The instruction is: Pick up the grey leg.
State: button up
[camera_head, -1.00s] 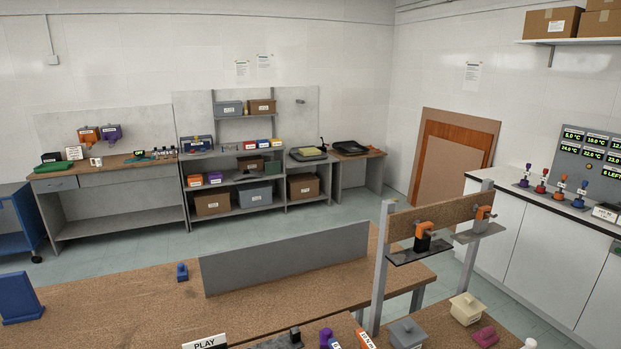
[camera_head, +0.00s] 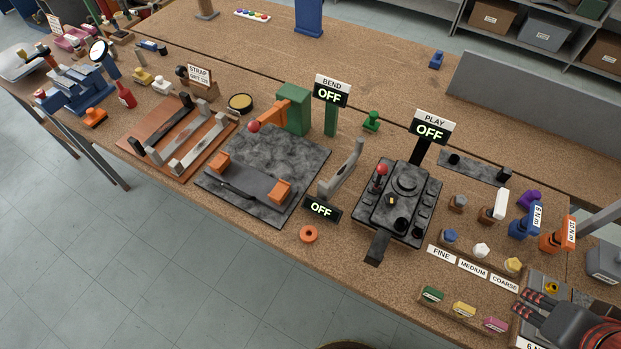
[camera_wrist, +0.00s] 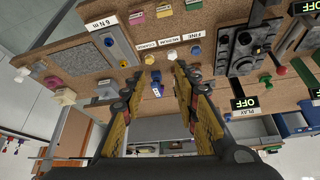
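On a red-brown board (camera_head: 132,144) at the left of the bench in the head view lie several long bars like chair legs. One is dark, and a grey leg (camera_head: 178,133) and a paler grey one (camera_head: 200,143) lie beside it. I cannot tell for sure which is the task's grey leg. Another grey upright piece (camera_head: 345,172) stands tilted near an OFF sign. My gripper (camera_wrist: 158,80) is open and empty in the wrist view, its yellow-padded fingers apart, with a blue handled tool visible beyond the gap. It is far from the board.
A dark stone-like plate (camera_head: 295,160) with orange blocks lies right of the board. A black device (camera_head: 398,200) with PLAY sign (camera_head: 431,128) stands mid-bench. Small handled tools and coloured blocks crowd the right side. The floor in front (camera_head: 130,270) is clear.

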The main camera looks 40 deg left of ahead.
aim_at(325, 191)
jog(key=u, duration=1.6)
jog(key=i+j, duration=0.3)
jog(key=i+j+z, duration=0.1)
jog(key=i+j, duration=0.2)
jog(key=j, duration=0.15)
jog(key=i+j, duration=0.25)
jog(key=j, duration=0.15)
jog(key=k+j+z, duration=0.1)
jog(key=j+z, duration=0.3)
jog(key=i+l+u, duration=0.2)
jog(key=u, duration=0.15)
